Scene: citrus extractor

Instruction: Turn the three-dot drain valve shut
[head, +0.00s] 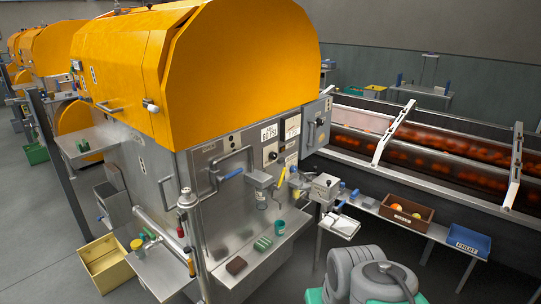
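The orange-hooded citrus extractor (225,65) fills the middle of the head view. Small plates with dark dots mark it: one on the front panel (231,140), one on its left side (142,165). The dots are too small to count, so I cannot tell which marks the three-dot drain valve. Handle-like parts on the front include a blue grip (232,174) at the pipe loop and a yellow lever (281,180) to its right. Their open or shut positions are unclear. Part of my grey arm shows at the bottom right; my gripper is out of view.
A steel front shelf holds a brown block (236,265), a green block (262,243) and a green cup (280,227). A side bench carries a brown fruit crate (406,214) and a blue tray (468,240). A yellow bin (106,265) stands at left. Grey floor is free at far left.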

